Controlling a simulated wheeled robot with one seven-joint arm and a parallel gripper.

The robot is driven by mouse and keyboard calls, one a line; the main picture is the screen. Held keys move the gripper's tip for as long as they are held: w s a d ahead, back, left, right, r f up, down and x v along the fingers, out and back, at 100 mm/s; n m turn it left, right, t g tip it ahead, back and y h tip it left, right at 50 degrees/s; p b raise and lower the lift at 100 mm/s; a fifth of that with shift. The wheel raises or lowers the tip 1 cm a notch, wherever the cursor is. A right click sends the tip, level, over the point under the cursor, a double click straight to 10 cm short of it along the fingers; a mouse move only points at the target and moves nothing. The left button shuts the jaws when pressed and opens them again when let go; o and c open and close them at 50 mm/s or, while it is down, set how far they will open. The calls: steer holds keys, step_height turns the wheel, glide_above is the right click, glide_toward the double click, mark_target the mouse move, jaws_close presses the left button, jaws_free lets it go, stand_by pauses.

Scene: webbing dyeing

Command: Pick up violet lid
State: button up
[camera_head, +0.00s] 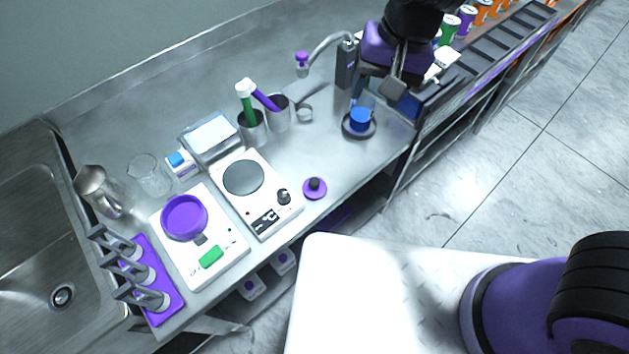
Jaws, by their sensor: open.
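The violet lid (315,188) is a small flat disc with a dark knob on top. It lies on the steel counter near its front edge, just right of the white hotplate-like device (257,194). My gripper (418,82) is at the top right, above the far right part of the counter. It is open, and I see nothing held in it. It is well apart from the lid, up and to the right of it in the picture. The lid is fully visible.
A blue vessel on a dark round base (360,122) stands between gripper and lid. Steel cups (278,117) hold green and purple items. A scale with a purple dish (185,216) and a purple rack (160,290) are left. Counter right of the lid is clear.

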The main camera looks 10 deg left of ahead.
steer(key=h, duration=0.2)
glide_above(315, 182)
step_height(315, 182, down, 12)
step_height(315, 182, down, 6)
steer(key=shift+s+r, duration=0.1)
steer(key=shift+f, duration=2.6)
steer(key=shift+c, duration=0.4)
steer(key=c, duration=0.9)
